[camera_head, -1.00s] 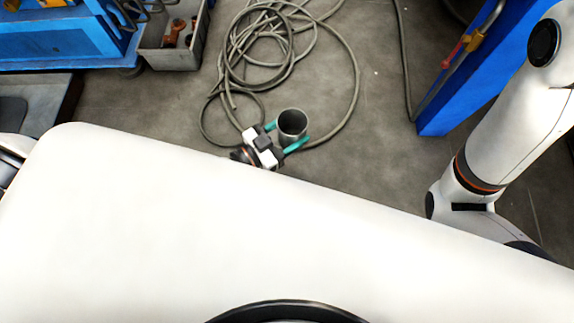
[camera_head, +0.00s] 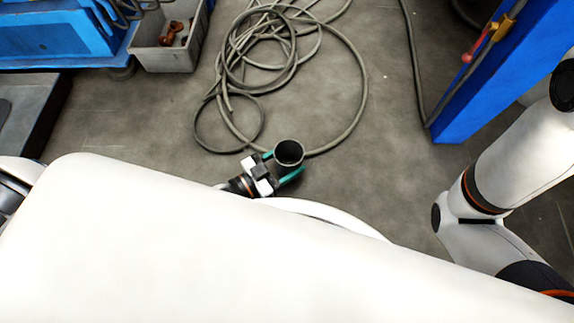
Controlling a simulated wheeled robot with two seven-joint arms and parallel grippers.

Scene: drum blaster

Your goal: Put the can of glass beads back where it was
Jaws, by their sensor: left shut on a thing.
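The can (camera_head: 289,153) is a grey metal cylinder, seen from above with its open top and dark inside. My left gripper (camera_head: 282,165) has its two green fingers on either side of the can and is shut on it. The can looks upright. Its contents are too dark to tell, and its lower part is mostly hidden. My right arm comes in at the right edge, but its gripper is out of view.
A coiled grey hose (camera_head: 262,50) lies on the concrete floor beyond the can. A grey bin (camera_head: 168,58) with orange-brown parts stands by blue equipment (camera_head: 55,35) at the top left. A blue cabinet (camera_head: 497,60) stands at the right.

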